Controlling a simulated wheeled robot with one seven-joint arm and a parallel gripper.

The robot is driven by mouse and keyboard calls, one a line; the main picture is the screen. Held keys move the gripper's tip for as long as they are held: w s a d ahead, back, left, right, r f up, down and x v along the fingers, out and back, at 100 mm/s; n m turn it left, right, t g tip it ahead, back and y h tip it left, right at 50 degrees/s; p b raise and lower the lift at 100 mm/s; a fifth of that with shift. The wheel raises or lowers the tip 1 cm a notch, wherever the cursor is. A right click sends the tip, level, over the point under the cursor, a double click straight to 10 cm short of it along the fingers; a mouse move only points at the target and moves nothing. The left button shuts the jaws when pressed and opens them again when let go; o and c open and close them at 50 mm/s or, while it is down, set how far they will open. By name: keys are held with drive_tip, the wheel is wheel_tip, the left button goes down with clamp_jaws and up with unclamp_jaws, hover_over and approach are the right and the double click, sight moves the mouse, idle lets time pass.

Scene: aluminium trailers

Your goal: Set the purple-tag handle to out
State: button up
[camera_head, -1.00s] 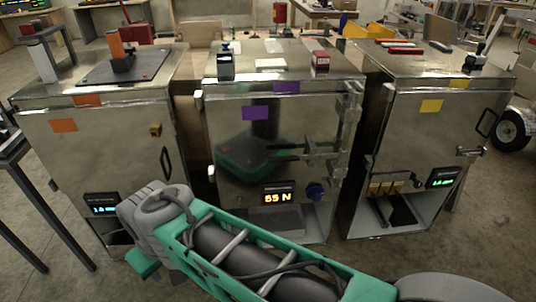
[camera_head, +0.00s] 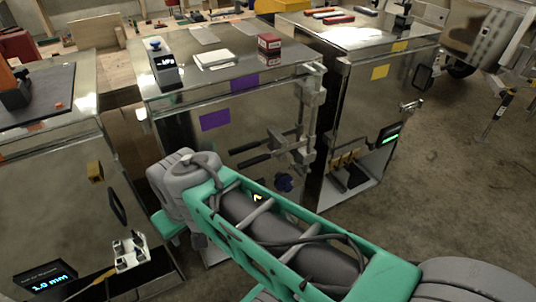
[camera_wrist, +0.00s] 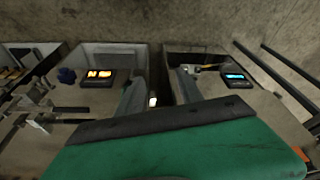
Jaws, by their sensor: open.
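The purple-tag cabinet, with purple tags (camera_head: 215,120) on its front, stands in the middle of the head view. Its handle (camera_head: 308,110) is a grey latch along the right edge of the door, with two dark-gripped bars (camera_head: 250,160) pointing left. In the wrist view, which looks inverted, the handle (camera_wrist: 35,118) is at the far left, with a bar running toward the middle. My gripper (camera_wrist: 160,90) is open and empty, its grey fingers apart, to one side of the handle and not touching it. My arm hides the gripper and the lower cabinet front in the head view.
An orange-tag cabinet (camera_head: 55,160) with a blue-lit display is at left. A yellow-tag cabinet (camera_head: 365,100) with its own handle (camera_head: 410,106) is at right. A blue knob (camera_head: 284,183) sits below the purple-tag handle. Open floor (camera_head: 450,200) lies at right.

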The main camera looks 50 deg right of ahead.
drive_tip(key=w+d+f+m+t+y+b, duration=0.1)
drive_tip(key=w+d+f+m+t+b, duration=0.2)
drive_tip(key=w+d+f+m+b, duration=0.45)
drive_tip(key=m+t+h+b, duration=0.2)
drive_tip(key=m+t+b, duration=0.5)
drive_tip(key=m, duration=0.1)
approach(253, 164)
drive_tip(key=w+a+f, duration=0.4)
drive_tip(key=w+a, duration=0.3)
drive_tip(key=a, duration=0.3)
drive_tip(key=s+d+r+m+t+h+b, duration=0.1)
drive_tip(key=s+d+m+h, duration=0.15)
drive_tip(key=d, duration=0.25)
drive_tip(key=s+d+m+t+h+b, duration=0.1)
drive_tip(key=d+m, duration=0.2)
drive_tip(key=d, duration=0.1)
drive_tip(key=x, duration=0.6)
drive_tip(key=shift+w+d, duration=0.1)
drive_tip(key=shift+w, duration=0.15)
drive_tip(key=shift+w+d, duration=0.15)
drive_tip(key=shift+w, duration=0.25)
clamp_jaws()
